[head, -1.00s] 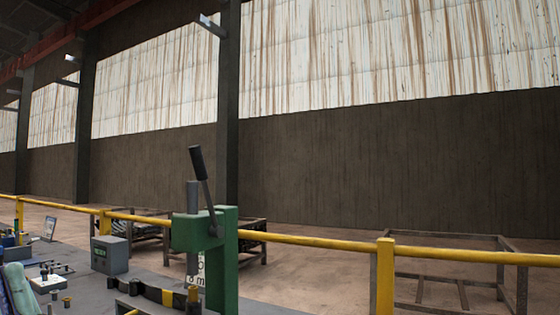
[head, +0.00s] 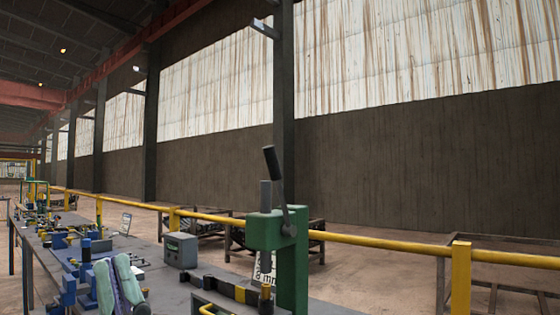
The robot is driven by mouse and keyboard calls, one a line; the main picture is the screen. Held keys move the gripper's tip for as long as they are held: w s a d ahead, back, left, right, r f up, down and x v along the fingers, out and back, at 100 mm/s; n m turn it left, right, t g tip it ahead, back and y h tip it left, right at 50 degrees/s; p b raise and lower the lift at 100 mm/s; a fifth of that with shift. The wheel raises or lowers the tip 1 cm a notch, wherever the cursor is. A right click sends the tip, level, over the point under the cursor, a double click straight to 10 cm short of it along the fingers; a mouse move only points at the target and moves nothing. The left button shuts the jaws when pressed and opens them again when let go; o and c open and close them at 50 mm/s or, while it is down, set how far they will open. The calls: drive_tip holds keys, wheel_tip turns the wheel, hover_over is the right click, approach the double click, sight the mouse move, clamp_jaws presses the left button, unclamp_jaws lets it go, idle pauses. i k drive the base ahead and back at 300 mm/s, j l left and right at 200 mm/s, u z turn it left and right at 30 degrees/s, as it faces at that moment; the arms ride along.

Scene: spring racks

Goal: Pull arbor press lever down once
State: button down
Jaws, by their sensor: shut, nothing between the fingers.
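The green arbor press (head: 292,262) stands at the near side of the workbench, right of the picture's middle. Its lever (head: 279,190) points up and leans slightly left, with a black grip (head: 270,162) at the top. The lever's lower end meets a round hub on the press head. A grey vertical ram (head: 265,194) rises from the head beside the lever. The lower part of the press is cut off by the picture's bottom edge. My gripper is not in view.
The bench (head: 185,290) runs away to the left with blue fixtures, pale green gloves (head: 128,278) and a grey box (head: 181,250). A yellow rail (head: 380,242) passes behind the press. Metal frames stand beyond it. The air around the lever is clear.

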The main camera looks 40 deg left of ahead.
sight(289, 230)
drive_tip(key=k+j, duration=0.1)
drive_tip(key=j, duration=0.25)
drive_tip(key=k+j, duration=0.15)
drive_tip(key=j, duration=0.25)
drive_tip(key=k+j, duration=0.1)
drive_tip(key=j, duration=0.25)
drive_tip(key=k+j, duration=0.1)
drive_tip(key=j, duration=0.3)
